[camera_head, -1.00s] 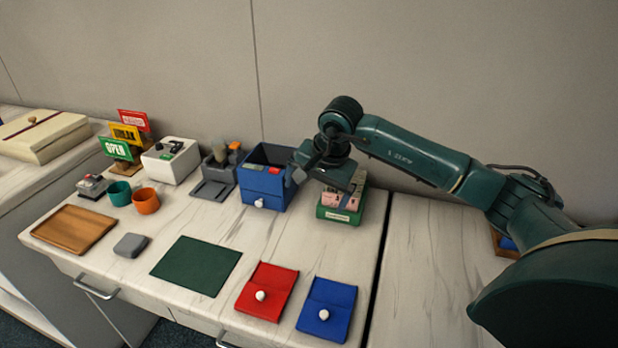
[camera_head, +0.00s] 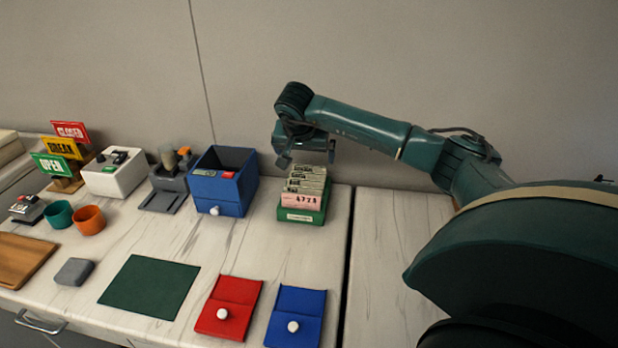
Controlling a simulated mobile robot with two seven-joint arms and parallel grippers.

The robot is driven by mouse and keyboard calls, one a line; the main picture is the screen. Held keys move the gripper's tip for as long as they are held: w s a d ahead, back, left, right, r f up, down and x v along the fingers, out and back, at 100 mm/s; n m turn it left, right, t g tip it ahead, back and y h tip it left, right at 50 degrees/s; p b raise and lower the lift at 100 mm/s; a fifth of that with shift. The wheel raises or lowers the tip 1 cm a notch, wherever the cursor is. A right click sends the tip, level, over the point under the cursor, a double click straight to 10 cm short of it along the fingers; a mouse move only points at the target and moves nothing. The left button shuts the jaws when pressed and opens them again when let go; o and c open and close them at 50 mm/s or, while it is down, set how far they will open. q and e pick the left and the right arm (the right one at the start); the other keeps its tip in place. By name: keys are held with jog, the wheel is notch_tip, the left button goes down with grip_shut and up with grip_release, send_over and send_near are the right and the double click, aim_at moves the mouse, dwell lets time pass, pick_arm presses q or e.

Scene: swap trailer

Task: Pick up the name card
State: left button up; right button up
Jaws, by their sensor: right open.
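A green card holder (camera_head: 302,216) stands at the back of the counter, near its right end. It holds several upright cards (camera_head: 306,180) in a row, with a pink card (camera_head: 300,200) marked with digits at the front. I cannot tell which of them is the name card. My right gripper (camera_head: 308,158) is open and empty, just above and behind the cards, apart from them as far as I can see. My left gripper is out of view.
A blue box (camera_head: 218,192) with a white knob stands left of the holder. A red pouch (camera_head: 231,298), a blue pouch (camera_head: 297,312) and a dark green mat (camera_head: 150,286) lie in front. Cups, a white machine (camera_head: 113,174) and signs are further left. A gap separates the right-hand counter.

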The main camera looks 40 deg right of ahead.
jog(key=x, duration=0.5)
jog(key=shift+s+d+f, duration=0.1)
jog(key=shift+s+d, duration=0.05)
jog(key=shift+c, duration=0.2)
jog(key=c, duration=1.1)
